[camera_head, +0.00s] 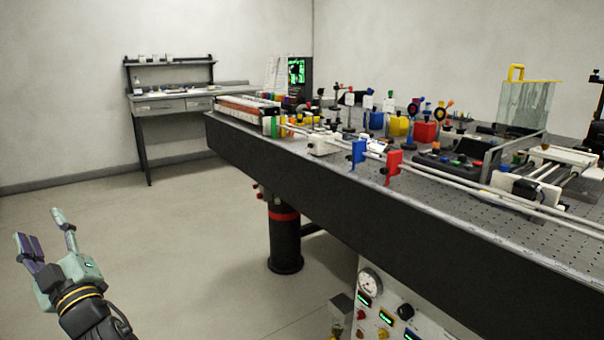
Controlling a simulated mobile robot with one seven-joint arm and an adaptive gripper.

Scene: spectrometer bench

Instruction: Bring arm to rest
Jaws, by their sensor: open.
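My gripper (46,230) is at the lower left of the head view. Its fingers are spread apart and point up and to the left. Nothing is between them. It is held over open floor, to the left of the optical bench (330,180) and apart from it. My wrist shows below the gripper at the bottom edge; the rest of the arm is out of the picture.
The optical bench fills the right side, crowded with optics, including a blue holder (358,153) and a red holder (393,165). A black support leg (285,238) and a gauge panel (385,305) stand below. A desk (180,103) stands at the back left. The left floor is clear.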

